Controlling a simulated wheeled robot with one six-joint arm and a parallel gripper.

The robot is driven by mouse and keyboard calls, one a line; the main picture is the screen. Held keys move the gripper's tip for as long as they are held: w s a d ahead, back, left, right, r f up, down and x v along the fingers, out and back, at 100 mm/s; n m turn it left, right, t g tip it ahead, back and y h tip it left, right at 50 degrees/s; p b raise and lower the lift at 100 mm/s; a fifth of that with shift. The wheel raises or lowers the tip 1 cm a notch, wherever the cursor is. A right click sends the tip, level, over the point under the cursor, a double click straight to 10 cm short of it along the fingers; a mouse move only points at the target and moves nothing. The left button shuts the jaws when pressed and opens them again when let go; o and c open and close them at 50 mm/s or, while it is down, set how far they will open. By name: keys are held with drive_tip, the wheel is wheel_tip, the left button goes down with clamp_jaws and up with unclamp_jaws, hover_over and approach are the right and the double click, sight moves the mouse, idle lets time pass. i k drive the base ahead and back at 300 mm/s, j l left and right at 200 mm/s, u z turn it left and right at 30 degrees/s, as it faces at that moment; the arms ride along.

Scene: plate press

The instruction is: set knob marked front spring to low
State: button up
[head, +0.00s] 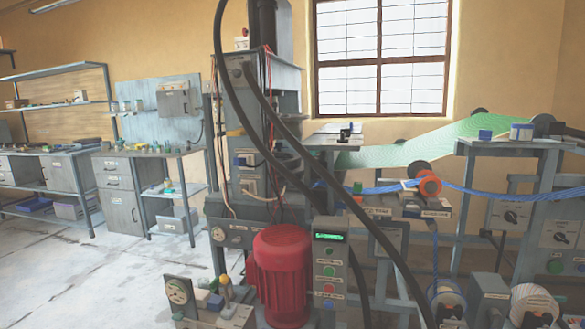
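No label reading "front spring" is legible from here, so I cannot tell which knob it is. A round knob (218,234) sits on the grey panel low on the press (238,208). A pale dial (178,291) stands on a small unit at the bottom, left of the red motor. Two dark rotary knobs show on grey boxes at the right, a left one (511,216) and a right one (561,237). Their settings are too small to read. My gripper is not in view.
A red motor (285,275) and a control post (329,265) with a green display and buttons stand in front of the press. Dark hoses (262,135) cross the middle. Benches (145,153) line the left wall. The floor (85,280) at lower left is clear.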

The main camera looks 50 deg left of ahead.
sight(342, 140)
drive_tip(key=i+j+u, duration=0.15)
drive_tip(key=u, duration=0.25)
drive_tip(key=i+j+u, duration=0.1)
drive_tip(key=u, duration=0.35)
drive_tip(key=i+u, duration=0.2)
drive_tip(key=u, duration=0.2)
drive_tip(key=i, duration=0.1)
